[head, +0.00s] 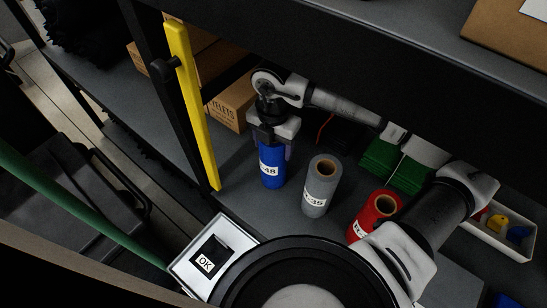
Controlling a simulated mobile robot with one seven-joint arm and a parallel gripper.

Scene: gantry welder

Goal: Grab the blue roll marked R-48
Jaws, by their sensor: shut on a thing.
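The blue roll (271,166) stands upright on the grey shelf in the head view, with a white label on which "-48" can be read. My gripper (272,143) is over it from above, its fingers down along the sides of the roll's upper part and shut on it. The roll's top is hidden by my gripper. I cannot tell whether its base touches the shelf.
A grey roll (321,188) marked 35 stands close on the right, and a red roll (374,214) farther right. A yellow bar (193,105) stands on the left. Cardboard boxes (232,104) are behind. A white device marked OK (212,255) is in front.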

